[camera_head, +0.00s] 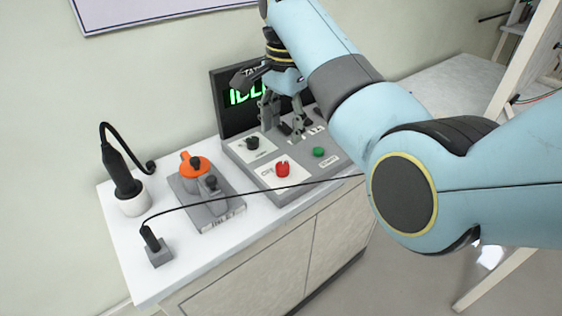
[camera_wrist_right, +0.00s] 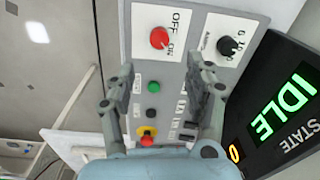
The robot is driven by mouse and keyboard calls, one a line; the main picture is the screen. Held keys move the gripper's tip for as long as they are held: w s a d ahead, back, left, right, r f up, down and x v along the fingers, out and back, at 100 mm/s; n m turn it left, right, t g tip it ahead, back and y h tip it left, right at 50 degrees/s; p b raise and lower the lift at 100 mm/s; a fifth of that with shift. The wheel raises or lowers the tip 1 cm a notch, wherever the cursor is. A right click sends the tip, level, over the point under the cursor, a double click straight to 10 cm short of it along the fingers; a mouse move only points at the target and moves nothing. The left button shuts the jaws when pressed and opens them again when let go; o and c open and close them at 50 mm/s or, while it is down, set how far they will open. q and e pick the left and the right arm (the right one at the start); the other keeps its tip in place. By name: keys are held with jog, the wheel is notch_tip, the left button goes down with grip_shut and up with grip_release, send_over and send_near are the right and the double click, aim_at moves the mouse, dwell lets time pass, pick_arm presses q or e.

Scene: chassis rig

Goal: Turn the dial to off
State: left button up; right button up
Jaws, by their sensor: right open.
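The red dial (camera_head: 282,169) sits on a white plate marked OFF and ON, at the front of the grey control box (camera_head: 284,197). In the right wrist view the red dial (camera_wrist_right: 160,38) lies just beyond my fingertips; which mark it points to is too small to tell. My right gripper (camera_head: 283,132) is open and empty, pointing down over the back half of the box. In its wrist view, the fingers (camera_wrist_right: 161,64) are spread apart, with the green button (camera_wrist_right: 153,87) showing between them. A black knob (camera_wrist_right: 227,46) with its own scale plate is beside the red dial. My left gripper is not in view.
A dark display (camera_wrist_right: 282,110) reading IDLE stands behind the box. A red-and-yellow button (camera_wrist_right: 147,131) is on the panel. Left on the white counter (camera_head: 130,250) are an orange-handled device (camera_head: 195,170), a black tool in a white holder (camera_head: 132,205) and a corded plug block (camera_head: 158,255).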

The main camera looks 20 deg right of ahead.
aim_at(283, 165)
notch_tip(283, 165, down, 10)
jog(key=shift+f, duration=0.1)
dwell(0.4)
grip_shut()
